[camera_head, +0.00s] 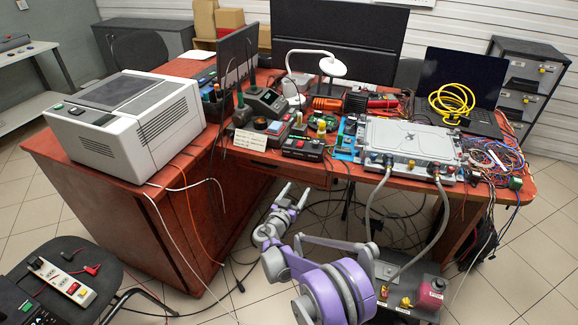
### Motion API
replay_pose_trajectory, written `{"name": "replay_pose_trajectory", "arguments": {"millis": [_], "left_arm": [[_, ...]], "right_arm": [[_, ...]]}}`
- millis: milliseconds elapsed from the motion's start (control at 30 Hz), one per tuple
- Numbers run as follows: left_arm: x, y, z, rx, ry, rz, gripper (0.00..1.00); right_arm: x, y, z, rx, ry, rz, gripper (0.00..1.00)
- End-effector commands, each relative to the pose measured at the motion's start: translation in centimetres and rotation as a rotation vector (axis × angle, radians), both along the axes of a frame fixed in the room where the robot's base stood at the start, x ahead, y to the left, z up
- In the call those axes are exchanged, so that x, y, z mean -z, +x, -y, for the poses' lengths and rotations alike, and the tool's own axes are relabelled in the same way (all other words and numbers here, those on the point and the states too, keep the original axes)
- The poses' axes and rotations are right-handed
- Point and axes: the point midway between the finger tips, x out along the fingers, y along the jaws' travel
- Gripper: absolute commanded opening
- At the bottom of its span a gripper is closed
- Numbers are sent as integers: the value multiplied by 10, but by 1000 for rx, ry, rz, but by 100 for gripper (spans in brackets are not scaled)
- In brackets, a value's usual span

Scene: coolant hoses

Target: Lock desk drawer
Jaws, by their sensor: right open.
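The reddish-brown desk (110,205) is L-shaped and crowded on top. A shallow drawer front (290,172) shows under the front edge of the desktop, left of centre; it looks closed. A lock or key on it is too small to make out. My right gripper (294,192) is at the end of the purple and grey arm, just below and in front of this drawer. Its two fingers are apart, pointing up towards the desk edge, with nothing visible between them. I cannot tell whether it touches the desk. My left gripper is not in view.
A grey coolant unit (408,140) on the desk has two hoses running down to a floor box (408,290) beside my arm. A white-grey machine (130,120) stands at the left. A chair (60,300) holds a power strip. Cables hang under the desk.

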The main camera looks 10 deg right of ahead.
Motion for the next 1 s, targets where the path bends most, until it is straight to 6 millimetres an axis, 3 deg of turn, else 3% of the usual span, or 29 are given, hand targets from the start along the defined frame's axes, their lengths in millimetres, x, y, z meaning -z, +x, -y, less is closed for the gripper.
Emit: {"name": "replay_pose_trajectory", "arguments": {"millis": [233, 700, 1000], "left_arm": [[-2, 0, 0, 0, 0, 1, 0], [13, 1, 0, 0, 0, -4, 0], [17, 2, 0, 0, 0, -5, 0]], "right_arm": [[7, 13, -6, -22, -6, 53, 72], [8, 80, 40, -21, -5, 51, 72], [7, 97, 50, -22, -4, 51, 72]]}}
